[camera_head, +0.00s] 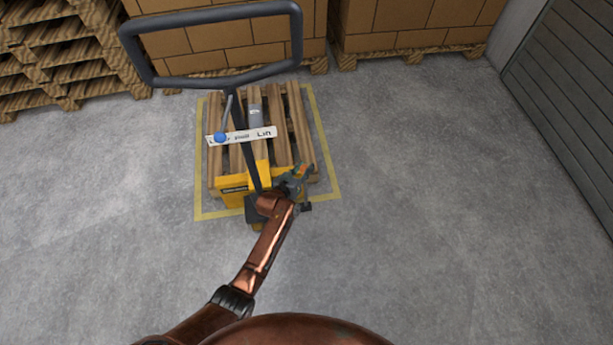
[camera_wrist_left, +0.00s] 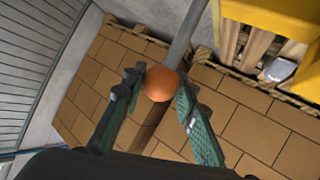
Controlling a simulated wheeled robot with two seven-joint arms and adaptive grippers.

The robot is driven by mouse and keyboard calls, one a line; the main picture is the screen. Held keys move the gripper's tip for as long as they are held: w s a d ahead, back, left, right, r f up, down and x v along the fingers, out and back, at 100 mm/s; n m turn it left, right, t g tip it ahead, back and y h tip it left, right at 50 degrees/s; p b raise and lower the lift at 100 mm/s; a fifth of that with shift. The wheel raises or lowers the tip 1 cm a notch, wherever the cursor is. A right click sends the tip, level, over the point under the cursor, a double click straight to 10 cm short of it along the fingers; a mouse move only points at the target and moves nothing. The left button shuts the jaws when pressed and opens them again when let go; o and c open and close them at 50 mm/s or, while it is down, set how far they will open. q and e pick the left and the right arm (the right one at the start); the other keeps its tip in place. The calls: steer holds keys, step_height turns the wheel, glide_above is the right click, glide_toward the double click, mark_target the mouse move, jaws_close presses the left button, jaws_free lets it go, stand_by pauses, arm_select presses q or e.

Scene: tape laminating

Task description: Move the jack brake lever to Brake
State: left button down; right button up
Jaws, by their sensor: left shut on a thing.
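The yellow pallet jack (camera_head: 233,190) stands at the front end of a wooden pallet, its black loop handle (camera_head: 215,80) rising toward me. An orange ball knob (camera_wrist_left: 160,83), which I take to be the end of the brake lever, sits between my left gripper's fingers in the left wrist view. My left gripper (camera_head: 297,178) is at the right side of the jack's body, shut on this knob; it also shows in the left wrist view (camera_wrist_left: 160,90). In the head view the gripper mostly hides the lever, and I cannot read a Brake mark. My right gripper is not in view.
A white label strip (camera_head: 255,134) with a blue knob (camera_head: 220,137) at its left end crosses the handle shaft. The pallet (camera_head: 300,125) lies inside a yellow floor outline (camera_head: 328,160). Boxes (camera_head: 210,45) stand behind. The grey floor (camera_head: 430,190) to the right is clear.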

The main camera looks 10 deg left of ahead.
arm_select(q)
steer(key=shift+w+a+f+n+g, duration=0.2)
steer(key=shift+w+a+g, duration=0.1)
steer(key=shift+w, duration=0.5)
steer(key=shift+w+a+f+n+g, duration=0.1)
steer(key=shift+w+a+f+g, duration=0.15)
steer(key=shift+w, duration=0.5)
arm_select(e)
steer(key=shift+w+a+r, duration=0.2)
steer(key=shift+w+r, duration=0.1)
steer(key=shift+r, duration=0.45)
arm_select(q)
steer(key=c, duration=1.5)
jaws_free()
steer(key=shift+s+r, duration=0.1)
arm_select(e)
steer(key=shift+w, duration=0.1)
arm_select(q)
steer(key=v, duration=1.1)
steer(key=shift+s+a+r, duration=0.1)
steer(key=shift+s+r, duration=0.15)
